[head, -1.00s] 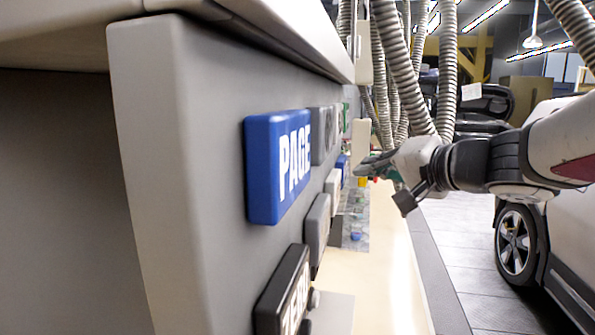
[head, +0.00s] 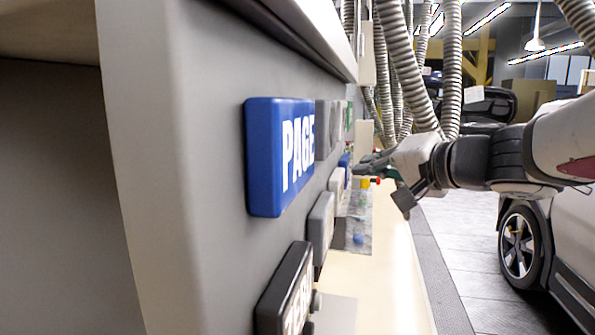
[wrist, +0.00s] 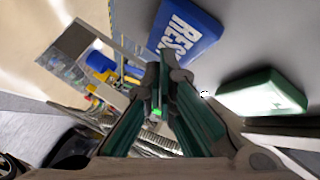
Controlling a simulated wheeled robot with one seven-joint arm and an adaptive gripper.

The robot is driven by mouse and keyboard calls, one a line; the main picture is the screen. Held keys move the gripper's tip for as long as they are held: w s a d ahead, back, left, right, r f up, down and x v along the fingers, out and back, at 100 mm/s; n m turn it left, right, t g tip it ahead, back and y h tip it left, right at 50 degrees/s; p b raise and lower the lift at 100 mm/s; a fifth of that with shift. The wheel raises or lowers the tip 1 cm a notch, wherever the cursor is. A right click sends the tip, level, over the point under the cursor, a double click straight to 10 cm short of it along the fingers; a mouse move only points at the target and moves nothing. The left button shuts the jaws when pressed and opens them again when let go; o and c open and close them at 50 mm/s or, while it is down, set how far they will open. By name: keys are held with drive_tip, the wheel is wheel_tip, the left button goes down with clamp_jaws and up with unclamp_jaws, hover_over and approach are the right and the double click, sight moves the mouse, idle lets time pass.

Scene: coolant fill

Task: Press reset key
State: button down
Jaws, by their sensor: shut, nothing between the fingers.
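The reset key is a blue block with white letters "RES" showing (wrist: 188,32), at the top of the wrist view on the grey panel. The rest of its word is hidden. My gripper (wrist: 170,72) is shut and empty, its teal fingers pointing up toward the key's lower left edge. The tips overlap the key's edge in the picture; I cannot tell whether they touch it. In the head view my gripper (head: 362,165) is close to the panel's far part, beside a small blue key (head: 345,161) seen nearly edge-on.
A green key (wrist: 265,92) is right of my gripper in the wrist view. In the head view a blue PAGE key (head: 268,157), a grey key (head: 321,228) and a black key (head: 284,291) stick out nearer on the panel. Ribbed hoses (head: 410,75) hang behind my gripper. A car (head: 550,240) stands right.

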drive_tip(key=shift+w+a+b, duration=0.2)
drive_tip(key=shift+a+b, duration=0.2)
drive_tip(key=shift+a, duration=0.1)
idle(0.6)
drive_tip(key=shift+d, duration=0.1)
drive_tip(key=shift+s+d, duration=0.3)
drive_tip(key=shift+d, duration=0.5)
drive_tip(key=shift+s+d+b, duration=0.15)
drive_tip(key=shift+s+d, duration=0.1)
drive_tip(key=shift+d, duration=0.55)
drive_tip(key=shift+s+d+b, duration=0.2)
drive_tip(key=shift+s+d, duration=0.1)
drive_tip(key=shift+d, duration=0.5)
drive_tip(key=shift+s+d+b, duration=0.15)
drive_tip(key=shift+s+d, duration=0.1)
drive_tip(key=shift+d, duration=0.55)
